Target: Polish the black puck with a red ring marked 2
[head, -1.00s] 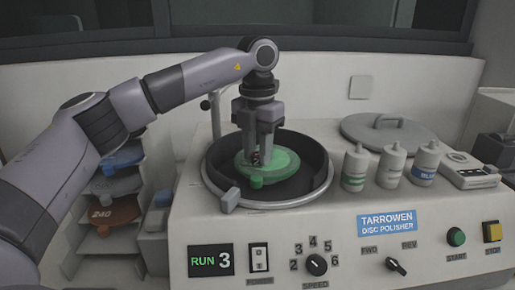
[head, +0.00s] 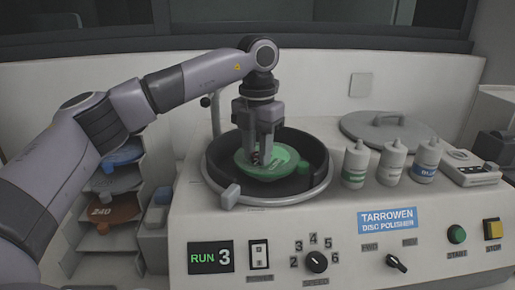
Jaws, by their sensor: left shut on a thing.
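My left gripper (head: 259,158) points down into the bowl of the disc polisher (head: 340,240). It is shut on a small dark puck (head: 254,159) with a reddish band, mostly hidden between the fingers. The puck's number cannot be read. The puck is at the green polishing disc (head: 282,163), left of its middle; it appears to touch the disc. The disc has a tab, now at its right side. The display (head: 211,258) reads RUN 3. The speed knob (head: 316,262) and the FWD/REV knob (head: 396,263) are on the front panel. My right gripper is not in view.
Three capped bottles (head: 390,162) stand right of the bowl, one with a green band and one with a blue band. A round lid (head: 385,130) lies behind them. A rack of coloured discs (head: 115,208) stands at the left. START (head: 457,234) and STOP (head: 492,230) buttons are at the right.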

